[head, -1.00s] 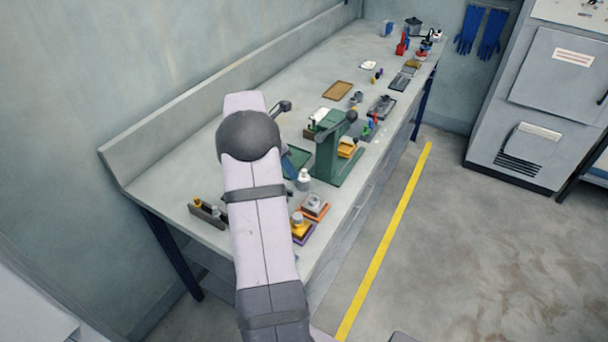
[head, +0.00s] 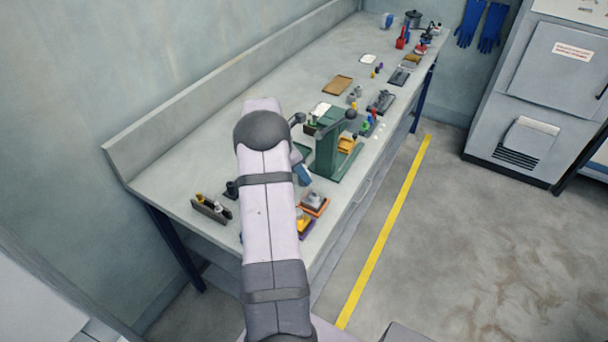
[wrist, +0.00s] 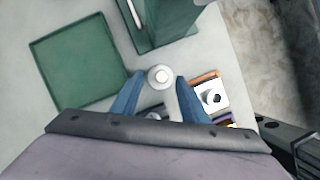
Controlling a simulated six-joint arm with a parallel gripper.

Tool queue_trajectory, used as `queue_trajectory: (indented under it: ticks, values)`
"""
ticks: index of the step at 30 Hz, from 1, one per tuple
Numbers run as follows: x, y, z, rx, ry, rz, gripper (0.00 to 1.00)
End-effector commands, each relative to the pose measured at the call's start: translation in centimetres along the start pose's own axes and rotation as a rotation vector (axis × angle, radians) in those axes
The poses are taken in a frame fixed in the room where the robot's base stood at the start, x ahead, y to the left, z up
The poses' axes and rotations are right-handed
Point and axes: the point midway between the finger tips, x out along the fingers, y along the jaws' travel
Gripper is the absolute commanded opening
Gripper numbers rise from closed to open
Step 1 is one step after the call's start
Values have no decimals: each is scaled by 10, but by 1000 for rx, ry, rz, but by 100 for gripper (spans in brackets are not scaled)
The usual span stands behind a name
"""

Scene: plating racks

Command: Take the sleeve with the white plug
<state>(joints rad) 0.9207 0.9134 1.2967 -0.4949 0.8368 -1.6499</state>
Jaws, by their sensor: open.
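The sleeve with the white plug (wrist: 160,77) shows in the wrist view as a pale round top with a bright white centre. It appears to stand upright on the bench. My gripper (wrist: 161,82) is open, with its blue fingers on either side of the sleeve in that view. I cannot tell how far above it the fingertips are, and no contact shows. In the head view my arm hides the sleeve, and a blue finger (head: 304,176) shows just right of the arm.
A green press (head: 328,155) stands close by, with a green tray (wrist: 80,62) beside it. A dark rack (head: 212,210) sits at the near left. The bench's back left is clear.

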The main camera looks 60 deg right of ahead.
Motion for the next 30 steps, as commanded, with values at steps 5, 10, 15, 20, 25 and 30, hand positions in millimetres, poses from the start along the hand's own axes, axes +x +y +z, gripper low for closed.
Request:
queue_trajectory:
  ticks: [5,10,15,20,25,30]
  values:
    - [16,0,0,-1,0,-1,41]
    - [21,0,0,0,0,0,41]
    - [21,0,0,0,0,1,38]
    - [21,0,0,0,0,1,0]
    - [20,1,1,0,-1,2,1]
    - [17,1,2,0,-2,3,1]
